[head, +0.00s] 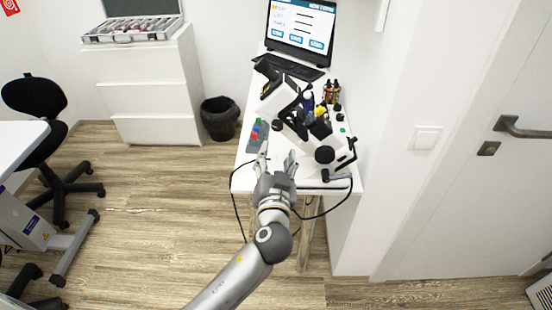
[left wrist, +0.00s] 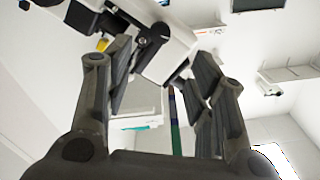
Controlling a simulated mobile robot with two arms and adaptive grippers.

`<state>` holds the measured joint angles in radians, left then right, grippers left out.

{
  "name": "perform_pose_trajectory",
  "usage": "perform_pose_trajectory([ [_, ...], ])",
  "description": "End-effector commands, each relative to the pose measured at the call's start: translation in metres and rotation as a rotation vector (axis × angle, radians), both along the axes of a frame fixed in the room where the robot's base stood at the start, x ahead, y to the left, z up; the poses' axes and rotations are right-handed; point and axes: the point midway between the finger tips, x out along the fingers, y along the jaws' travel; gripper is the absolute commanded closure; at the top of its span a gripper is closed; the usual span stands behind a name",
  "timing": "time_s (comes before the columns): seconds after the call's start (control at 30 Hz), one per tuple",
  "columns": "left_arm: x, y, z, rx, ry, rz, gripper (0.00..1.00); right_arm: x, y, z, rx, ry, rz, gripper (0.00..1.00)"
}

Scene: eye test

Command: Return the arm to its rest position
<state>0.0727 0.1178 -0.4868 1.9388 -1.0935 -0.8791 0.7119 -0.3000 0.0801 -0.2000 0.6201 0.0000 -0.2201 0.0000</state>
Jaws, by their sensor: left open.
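My left gripper (head: 277,157) is over the near end of a narrow white table (head: 243,180), with its fingers spread and nothing between them. A white and black microscope (head: 325,155) stands on the table just beyond and to the right of the gripper. In the left wrist view, the two fingers (left wrist: 160,75) stand apart, and part of the microscope (left wrist: 165,55) shows beyond them. I cannot tell the exact gap between gripper and microscope. My right gripper is not in view.
A grey rack with small coloured items (head: 256,135) is close left of the gripper. Small bottles (head: 331,92) and a laptop (head: 300,35) are farther back. A black bin (head: 220,118) stands left of the table. A cable hangs at the near edge. Open floor lies left.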

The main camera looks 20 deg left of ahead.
Motion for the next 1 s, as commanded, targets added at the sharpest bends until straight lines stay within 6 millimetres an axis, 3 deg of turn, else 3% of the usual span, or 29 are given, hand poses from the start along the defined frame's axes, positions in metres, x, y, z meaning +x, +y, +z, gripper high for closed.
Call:
perform_pose_trajectory([
  [0.4, 0.000, 0.000, -0.001, 0.000, 0.002, 0.000, 0.49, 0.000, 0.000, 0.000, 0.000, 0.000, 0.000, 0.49],
  [0.47, 0.001, 0.000, -0.007, 0.003, 0.015, -0.003, 0.49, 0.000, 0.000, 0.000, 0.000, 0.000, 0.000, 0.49],
  [0.53, 0.003, -0.001, -0.026, 0.010, 0.055, -0.013, 0.49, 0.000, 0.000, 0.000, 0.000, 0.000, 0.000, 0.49],
  [0.67, 0.003, -0.002, -0.097, 0.036, 0.207, -0.051, 0.49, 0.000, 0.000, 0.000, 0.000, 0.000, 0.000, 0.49],
  [0.77, -0.007, -0.001, -0.173, 0.049, 0.364, -0.092, 0.49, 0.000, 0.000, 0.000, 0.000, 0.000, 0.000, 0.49],
  [0.87, -0.028, 0.003, -0.247, 0.046, 0.516, -0.131, 0.49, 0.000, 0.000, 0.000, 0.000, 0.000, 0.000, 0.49],
  [1.0, -0.076, 0.010, -0.344, 0.019, 0.718, -0.176, 0.49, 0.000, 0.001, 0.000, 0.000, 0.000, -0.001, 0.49],
])
